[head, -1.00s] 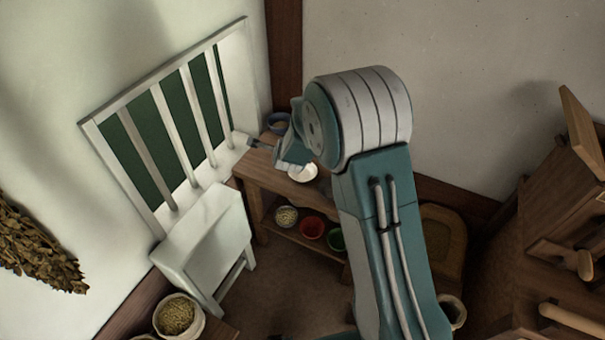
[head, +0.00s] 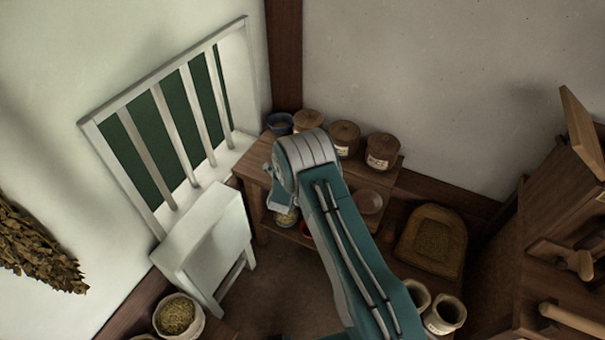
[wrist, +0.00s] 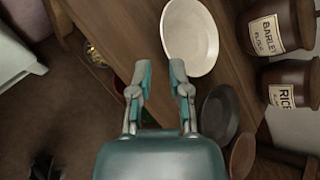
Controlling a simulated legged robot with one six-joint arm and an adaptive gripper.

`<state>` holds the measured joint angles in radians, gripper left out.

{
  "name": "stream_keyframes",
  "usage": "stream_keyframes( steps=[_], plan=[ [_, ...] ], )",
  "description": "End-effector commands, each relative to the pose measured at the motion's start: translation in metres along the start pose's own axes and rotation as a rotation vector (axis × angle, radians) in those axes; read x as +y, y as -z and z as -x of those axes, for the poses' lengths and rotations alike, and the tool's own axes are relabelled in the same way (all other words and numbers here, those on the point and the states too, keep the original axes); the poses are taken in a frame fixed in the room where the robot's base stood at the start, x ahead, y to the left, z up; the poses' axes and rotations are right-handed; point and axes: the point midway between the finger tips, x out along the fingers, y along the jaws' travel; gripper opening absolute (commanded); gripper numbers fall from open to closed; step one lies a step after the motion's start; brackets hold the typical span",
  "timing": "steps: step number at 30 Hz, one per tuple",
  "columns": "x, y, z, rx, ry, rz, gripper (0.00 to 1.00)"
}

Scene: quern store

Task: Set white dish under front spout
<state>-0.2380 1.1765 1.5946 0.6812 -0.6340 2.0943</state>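The white dish (wrist: 190,38) sits on the wooden bench top in the wrist view, just beyond my gripper. My gripper (wrist: 162,68) is open, with a clear gap between its fingers. The right fingertip overlaps the dish's near left rim in the picture; I cannot tell whether it touches. In the head view my arm hides the dish and most of the gripper. A wooden cabinet (head: 545,215) stands at the right with two wooden parts sticking out, an upper one (head: 578,262) and a lower one (head: 568,318). I cannot tell whether either is the front spout.
A grey dish (wrist: 220,112) and a brown dish (wrist: 243,155) lie beside the white one. Lidded jars line the bench back, including barley (wrist: 274,28) and rice (wrist: 290,82). Bowls sit on the shelf below.

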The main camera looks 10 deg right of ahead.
Motion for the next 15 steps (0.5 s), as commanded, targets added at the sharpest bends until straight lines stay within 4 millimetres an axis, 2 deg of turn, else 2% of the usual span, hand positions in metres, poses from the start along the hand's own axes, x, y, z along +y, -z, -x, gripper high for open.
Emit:
stream_keyframes(
  steps=[8, 15],
  plan=[
    [-0.001, -0.001, -0.021, 0.000, 0.000, 0.001, 0.23],
    [-0.003, -0.004, -0.053, 0.000, -0.001, 0.001, 0.23]
  ],
)
